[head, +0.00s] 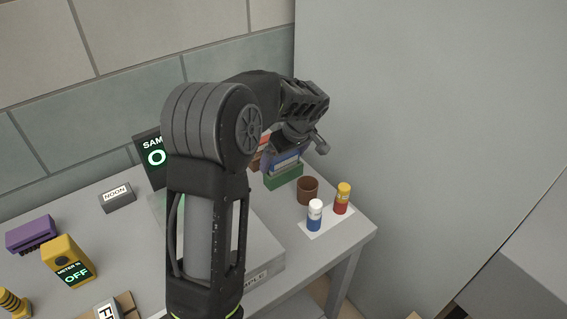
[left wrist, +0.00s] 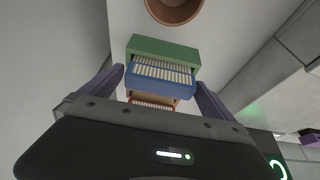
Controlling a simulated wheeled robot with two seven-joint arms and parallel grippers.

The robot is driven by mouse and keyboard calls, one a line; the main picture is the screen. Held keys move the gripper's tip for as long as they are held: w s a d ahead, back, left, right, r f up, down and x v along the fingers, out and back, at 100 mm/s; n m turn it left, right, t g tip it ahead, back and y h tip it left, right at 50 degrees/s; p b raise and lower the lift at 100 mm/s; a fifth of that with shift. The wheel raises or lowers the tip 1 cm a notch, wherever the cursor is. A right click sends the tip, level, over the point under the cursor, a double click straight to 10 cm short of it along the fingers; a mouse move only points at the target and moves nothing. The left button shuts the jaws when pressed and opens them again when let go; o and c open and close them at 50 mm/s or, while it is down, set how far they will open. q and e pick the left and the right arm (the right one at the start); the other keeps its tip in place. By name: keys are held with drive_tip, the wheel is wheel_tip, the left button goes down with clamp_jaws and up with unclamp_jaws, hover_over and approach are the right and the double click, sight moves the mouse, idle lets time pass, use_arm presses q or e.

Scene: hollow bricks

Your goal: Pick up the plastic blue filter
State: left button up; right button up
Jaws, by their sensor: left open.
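The blue filter (head: 287,163) has a pale ribbed face and sits near the back right of the table, partly under my left gripper. In the left wrist view the blue filter (left wrist: 160,80) lies between a green filter (left wrist: 163,49) and a red-orange one (left wrist: 152,104). My left gripper (head: 297,139) is over these filters and points down. In the left wrist view its open fingers (left wrist: 160,88) are on either side of the blue filter. I cannot tell whether they touch it. My right gripper is not in view.
A brown cup (head: 308,190) stands just right of the filters. A blue-and-white bottle (head: 315,215) and a red-and-yellow bottle (head: 342,198) stand on a white card. A sign (head: 151,160) and a yellow meter box (head: 67,262) are further left. A wall rises behind the table.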

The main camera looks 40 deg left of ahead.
use_arm(q)
drive_tip(key=shift+c, duration=0.2)
idle(0.4)
drive_tip(key=c, duration=1.2)
drive_tip(key=shift+r, duration=0.15)
wheel_tip(320, 180, up, 10)
drive_tip(key=shift+f+b, duration=0.1)
drive_tip(key=shift+b, duration=0.3)
